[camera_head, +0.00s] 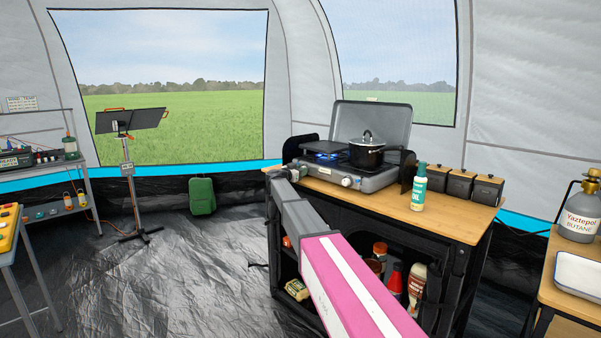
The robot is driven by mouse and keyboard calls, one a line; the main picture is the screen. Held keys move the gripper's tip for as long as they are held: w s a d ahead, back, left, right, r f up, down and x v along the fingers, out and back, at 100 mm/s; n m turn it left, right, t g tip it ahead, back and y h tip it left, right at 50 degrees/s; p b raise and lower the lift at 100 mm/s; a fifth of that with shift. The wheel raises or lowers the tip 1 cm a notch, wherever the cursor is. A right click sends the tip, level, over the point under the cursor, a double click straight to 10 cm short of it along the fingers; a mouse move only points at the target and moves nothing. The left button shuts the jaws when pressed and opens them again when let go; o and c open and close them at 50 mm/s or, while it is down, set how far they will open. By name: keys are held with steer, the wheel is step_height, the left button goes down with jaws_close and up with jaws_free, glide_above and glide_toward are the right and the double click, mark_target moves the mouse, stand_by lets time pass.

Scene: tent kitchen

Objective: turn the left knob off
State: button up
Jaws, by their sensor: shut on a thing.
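The two-burner camping stove (378,182) stands on the wooden-topped kitchen unit with its lid raised. A blue flame glows under the left burner's dark flat pan (323,147). My arm reaches up from the bottom, and my gripper (299,170) is at the left end of the stove's front panel. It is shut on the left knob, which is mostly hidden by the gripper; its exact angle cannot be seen. The right knob (347,182) is in plain view on the front panel, apart from my gripper.
A black lidded pot (367,153) sits on the right burner. A green-and-white oil bottle (419,188) and dark canisters (460,185) stand to the right on the wooden top (447,213). Bottles fill the shelf below. The floor at left is open.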

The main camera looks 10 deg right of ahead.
steer(key=o, duration=0.9)
steer(key=shift+s+a, duration=0.1)
steer(key=v, duration=1)
steer(key=shift+s+a, duration=0.15)
steer(key=shift+a, duration=0.05)
